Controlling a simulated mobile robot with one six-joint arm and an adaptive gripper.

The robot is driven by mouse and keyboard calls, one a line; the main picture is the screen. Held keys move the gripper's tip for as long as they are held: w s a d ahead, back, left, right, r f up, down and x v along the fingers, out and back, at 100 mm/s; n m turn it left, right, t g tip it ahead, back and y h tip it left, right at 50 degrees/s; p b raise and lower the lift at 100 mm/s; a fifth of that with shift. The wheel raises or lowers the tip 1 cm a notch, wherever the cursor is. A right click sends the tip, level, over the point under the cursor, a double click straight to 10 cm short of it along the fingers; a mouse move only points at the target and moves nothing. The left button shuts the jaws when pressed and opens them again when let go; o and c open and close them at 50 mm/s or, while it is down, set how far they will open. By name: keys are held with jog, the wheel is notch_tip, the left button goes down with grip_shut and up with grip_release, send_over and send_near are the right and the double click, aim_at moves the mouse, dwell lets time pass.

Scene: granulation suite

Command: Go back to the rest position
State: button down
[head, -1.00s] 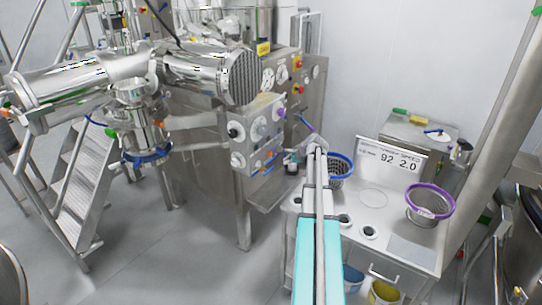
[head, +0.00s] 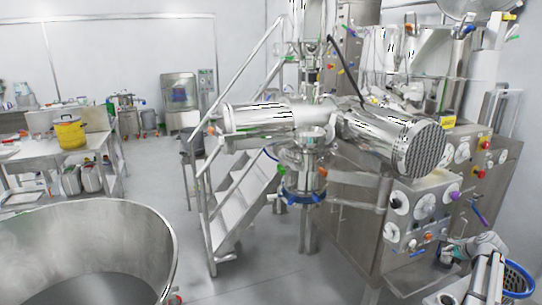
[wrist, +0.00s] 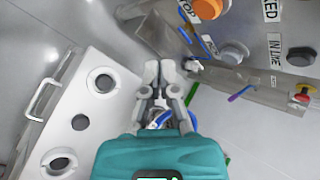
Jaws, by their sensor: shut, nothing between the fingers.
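My gripper (head: 462,247) shows at the lower right of the head view, at the end of my arm. In the wrist view my gripper (wrist: 159,68) points away from the camera. Its two fingers are together with nothing between them.
A panel with an orange button (wrist: 207,9) is close at upper right. In the head view, a large steel bowl (head: 150,240) stands lower left; open floor lies behind it.

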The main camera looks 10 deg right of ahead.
jog(key=a+f+n+g+y, duration=0.15)
jog(key=a+n, duration=0.25)
jog(key=a, duration=0.6)
jog(key=w+a+f+n+g, duration=0.1)
jog(key=a+n+g, duration=0.15)
jog(key=a, duration=0.65)
jog(key=a+f+n+g+y, duration=0.1)
jog(key=a+n, duration=0.3)
jog(key=a, duration=0.6)
jog(key=s+a+f+n+g+h, duration=0.1)
jog(key=s+a+n, duration=0.5)
jog(key=a, duration=0.6)
jog(key=s+a+f+n+g+h, duration=0.1)
jog(key=s+a+n, duration=0.5)
jog(key=a, duration=0.6)
jog(key=shift+s+f+g+h, duration=0.2)
jog(key=shift+g+h, duration=0.25)
jog(key=shift+g, duration=0.55)
jog(key=shift+d+n, duration=0.15)
jog(key=shift+n, duration=0.1)
